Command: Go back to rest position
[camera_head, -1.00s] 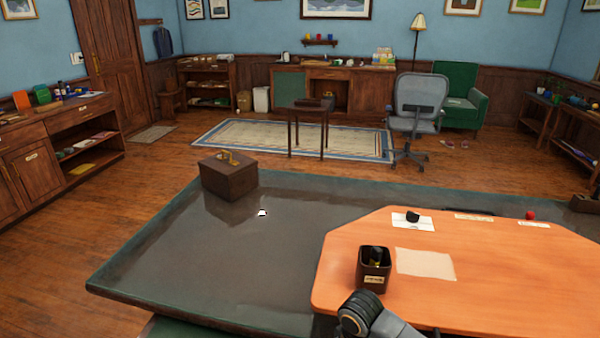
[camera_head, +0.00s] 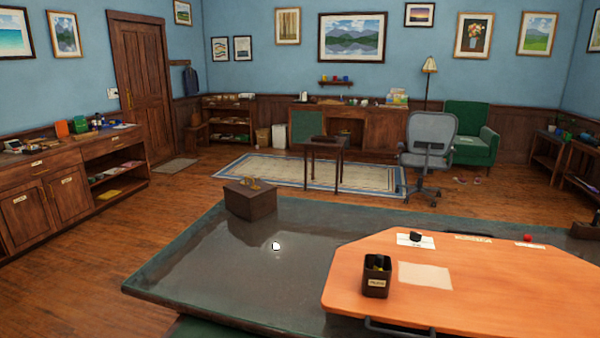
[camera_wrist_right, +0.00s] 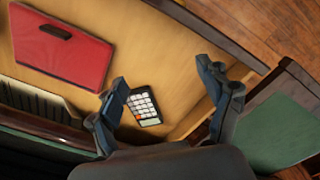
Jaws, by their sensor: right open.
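My right gripper (camera_wrist_right: 172,92) shows in the right wrist view with its two dark fingers spread apart and nothing between them. A calculator (camera_wrist_right: 144,106) lies on a light wooden surface (camera_wrist_right: 150,50) beyond the fingers, near the left finger. I cannot tell from this view how far the fingers are from it. Neither gripper shows in the head view.
In the head view a dark bin (camera_head: 377,276) and a paper sheet (camera_head: 425,276) are on the orange tabletop (camera_head: 460,310). A brown box (camera_head: 250,202) sits on the dark glossy table (camera_head: 200,270). A red folder (camera_wrist_right: 60,46) lies left in the wrist view.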

